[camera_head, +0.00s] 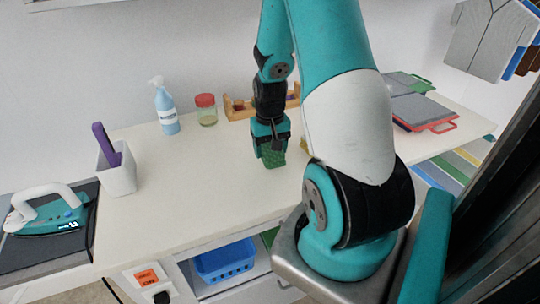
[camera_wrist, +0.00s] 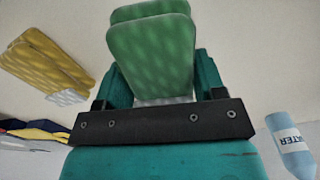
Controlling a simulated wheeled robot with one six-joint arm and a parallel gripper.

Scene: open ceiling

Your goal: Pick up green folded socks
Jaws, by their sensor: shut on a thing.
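The green folded socks (camera_wrist: 152,50) show large in the wrist view, with a patterned knit face, between the two fingers of my gripper (camera_wrist: 152,88). My gripper is shut on them. In the head view the green socks (camera_head: 273,158) show below my gripper (camera_head: 270,140), over the middle of the white table. I cannot tell from the head view whether they touch the tabletop. Part of the socks is hidden behind the gripper.
Yellow socks (camera_wrist: 45,60) lie nearby. The front middle is clear.

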